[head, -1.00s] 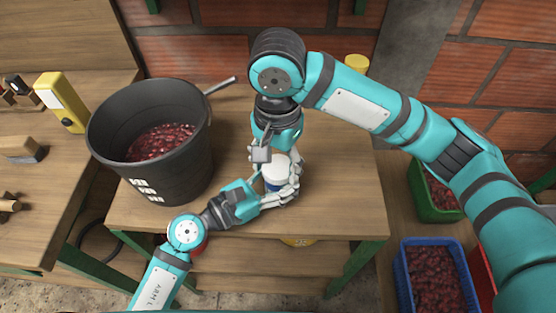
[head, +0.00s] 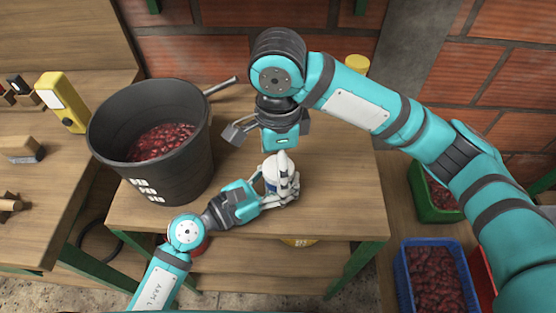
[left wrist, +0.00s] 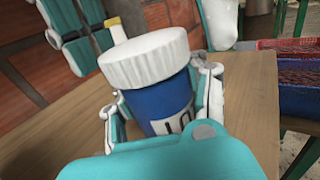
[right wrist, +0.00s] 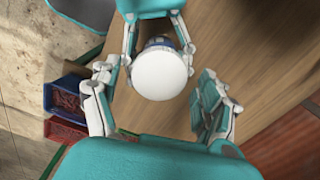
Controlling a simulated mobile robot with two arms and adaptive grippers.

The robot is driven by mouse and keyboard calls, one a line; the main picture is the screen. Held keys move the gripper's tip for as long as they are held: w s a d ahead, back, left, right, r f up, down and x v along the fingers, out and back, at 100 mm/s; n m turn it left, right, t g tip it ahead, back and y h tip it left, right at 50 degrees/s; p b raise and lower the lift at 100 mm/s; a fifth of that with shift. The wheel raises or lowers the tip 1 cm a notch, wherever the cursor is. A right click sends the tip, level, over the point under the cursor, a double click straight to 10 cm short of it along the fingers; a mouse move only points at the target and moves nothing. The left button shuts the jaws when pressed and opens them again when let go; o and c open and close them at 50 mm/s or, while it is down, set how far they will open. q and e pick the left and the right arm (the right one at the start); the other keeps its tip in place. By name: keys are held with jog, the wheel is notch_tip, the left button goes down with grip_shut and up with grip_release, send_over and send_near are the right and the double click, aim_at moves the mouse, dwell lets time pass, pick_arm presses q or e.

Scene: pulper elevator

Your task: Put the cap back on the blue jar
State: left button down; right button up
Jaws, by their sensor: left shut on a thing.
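The blue jar (left wrist: 165,104) stands upright on the wooden table, its dark label lettering partly covered. The white ribbed cap (left wrist: 146,58) sits on top of the jar; whether it is screwed tight I cannot tell. My left gripper (head: 276,190) is shut around the jar's body from the front left. My right gripper (right wrist: 157,82) is open above the jar, its fingers spread on both sides of the cap (right wrist: 160,74) with gaps between. In the head view the right gripper's fingers partly hide the cap.
A black bucket (head: 165,185) of red cherries stands left of the jar. A yellow device (head: 62,102) is on the left bench. A green crate (head: 440,213) and a blue crate (head: 408,285) stand low on the right. The table right of the jar is clear.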

jog(key=shift+r, duration=2.25)
jog(key=shift+c, duration=0.2)
